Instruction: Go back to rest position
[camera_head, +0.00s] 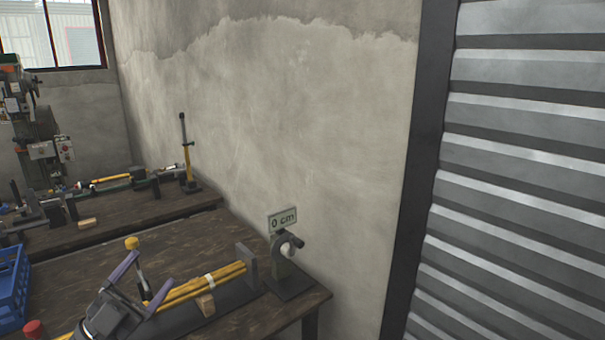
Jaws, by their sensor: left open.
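My left gripper (150,272) is at the lower left, over the near workbench, with its two purple fingers spread apart. A rod with a yellow knob (132,243) stands upright beside the fingers. I cannot tell whether the rod touches them, but the fingers are not closed on it. Yellow rods (205,288) lie along a dark fixture just right of the gripper, with a small wooden block (206,304) beside them. My right gripper is not in view.
A blue crate (13,290) and a red knob (35,330) are at left. A second bench (130,209) with machines is behind. A wall and shutter (520,180) bound the right.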

